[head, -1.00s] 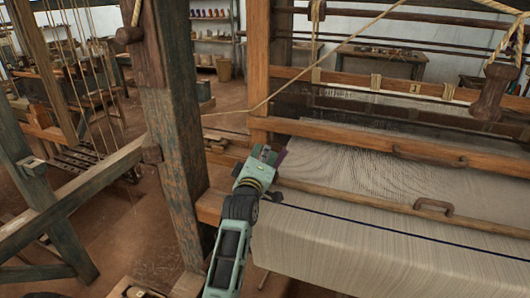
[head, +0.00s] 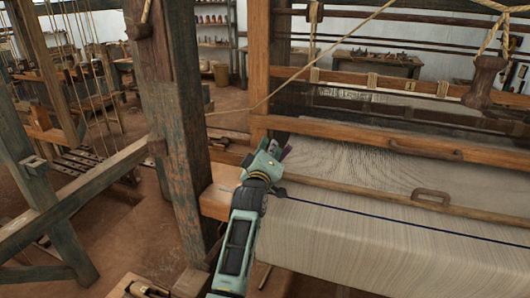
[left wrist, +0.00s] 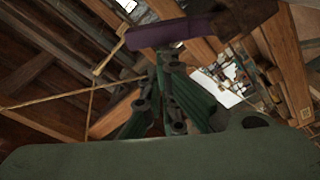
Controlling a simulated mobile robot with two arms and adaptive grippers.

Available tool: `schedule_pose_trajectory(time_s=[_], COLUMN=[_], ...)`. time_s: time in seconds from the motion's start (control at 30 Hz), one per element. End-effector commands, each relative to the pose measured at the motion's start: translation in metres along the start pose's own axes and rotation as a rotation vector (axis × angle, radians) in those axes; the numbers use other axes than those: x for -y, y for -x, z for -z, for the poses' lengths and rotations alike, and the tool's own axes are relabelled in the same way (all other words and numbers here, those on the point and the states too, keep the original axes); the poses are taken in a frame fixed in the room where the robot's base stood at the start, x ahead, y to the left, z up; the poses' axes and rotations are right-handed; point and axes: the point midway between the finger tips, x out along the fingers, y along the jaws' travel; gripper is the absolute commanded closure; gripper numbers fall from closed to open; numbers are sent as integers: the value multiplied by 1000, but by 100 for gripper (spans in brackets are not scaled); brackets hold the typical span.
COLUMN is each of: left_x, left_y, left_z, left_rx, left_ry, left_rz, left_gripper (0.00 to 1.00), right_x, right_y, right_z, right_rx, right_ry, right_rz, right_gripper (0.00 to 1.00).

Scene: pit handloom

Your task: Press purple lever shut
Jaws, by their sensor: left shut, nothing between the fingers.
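The purple lever (left wrist: 172,33) crosses the upper middle of the left wrist view, just beyond my fingertips. In the head view only a small purple bit (head: 287,153) shows, beside my gripper at the left end of the loom's cloth; the rest is hidden. My left gripper (head: 279,141) is shut and empty, close against the lever. Its dark green fingers (left wrist: 172,72) are together in the left wrist view, with their tips just under the lever. I cannot tell whether they touch it. My right gripper is not in view.
The loom's thick wooden post (head: 178,125) stands left of my arm. A wooden beam (head: 370,135) crosses above the pale cloth (head: 350,235), and a thin rope (head: 300,85) slants overhead. Open floor (head: 125,230) lies to the left.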

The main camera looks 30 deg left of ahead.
Motion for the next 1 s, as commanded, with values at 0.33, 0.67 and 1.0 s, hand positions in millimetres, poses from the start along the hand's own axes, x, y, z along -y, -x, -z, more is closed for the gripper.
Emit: schedule_pose_trajectory(time_s=[0.33, 0.67, 1.0], left_x=[-10, -14, -16], left_y=[-2, 0, 1], left_z=[-22, -37, -43], left_rx=[1, 0, 0], left_ry=[-272, -477, -558], left_rz=[-40, -68, -80], left_gripper=[100, 100, 100], right_x=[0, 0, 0], right_y=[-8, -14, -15], right_z=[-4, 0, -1], right_rx=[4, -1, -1], right_ry=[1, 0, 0], right_rz=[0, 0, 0], right_gripper=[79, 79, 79])
